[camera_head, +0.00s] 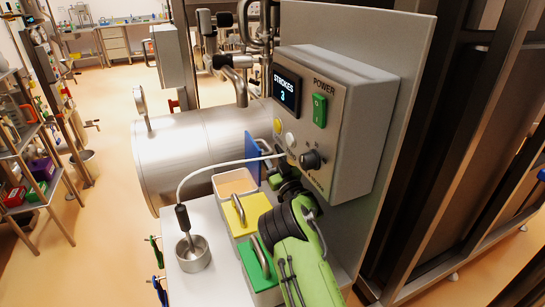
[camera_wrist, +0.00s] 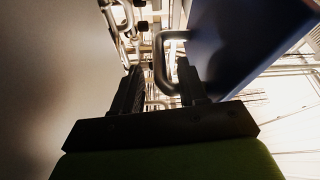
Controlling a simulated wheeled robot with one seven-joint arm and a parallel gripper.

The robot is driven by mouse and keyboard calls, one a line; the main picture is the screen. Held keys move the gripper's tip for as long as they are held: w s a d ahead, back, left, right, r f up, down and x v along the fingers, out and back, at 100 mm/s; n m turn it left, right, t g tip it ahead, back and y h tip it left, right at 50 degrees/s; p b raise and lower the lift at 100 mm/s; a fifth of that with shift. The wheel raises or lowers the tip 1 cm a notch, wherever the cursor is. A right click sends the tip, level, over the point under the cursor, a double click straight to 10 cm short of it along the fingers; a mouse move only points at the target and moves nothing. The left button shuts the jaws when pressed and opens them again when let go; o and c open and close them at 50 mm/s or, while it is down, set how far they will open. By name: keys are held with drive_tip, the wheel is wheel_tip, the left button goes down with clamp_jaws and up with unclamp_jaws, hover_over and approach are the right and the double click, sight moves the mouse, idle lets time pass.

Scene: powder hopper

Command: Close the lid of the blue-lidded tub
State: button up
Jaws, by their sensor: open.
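The blue lid (camera_head: 253,160) stands raised, roughly upright, at the back of an open tub (camera_head: 236,184) with tan contents. The blue lid (camera_wrist: 245,35) fills the upper right of the wrist view. Its metal loop handle (camera_wrist: 160,62) appears between my fingertips there; I cannot tell whether they touch it. My gripper (camera_wrist: 160,78) is open, with dark fingers on either side. In the head view my gripper (camera_head: 278,172) is beside the lid, on its right, below the control box, and partly hidden by my arm.
A yellow-lidded tub (camera_head: 240,215) and a green-lidded tub (camera_head: 252,262), both shut, stand nearer in the row. A metal cup (camera_head: 193,255) with a cabled probe is at left. The control box (camera_head: 335,120) and its grey panel stand close on the right. A steel drum (camera_head: 190,150) lies behind.

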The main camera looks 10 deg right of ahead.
clamp_jaws()
drive_tip(key=shift+a, duration=0.15)
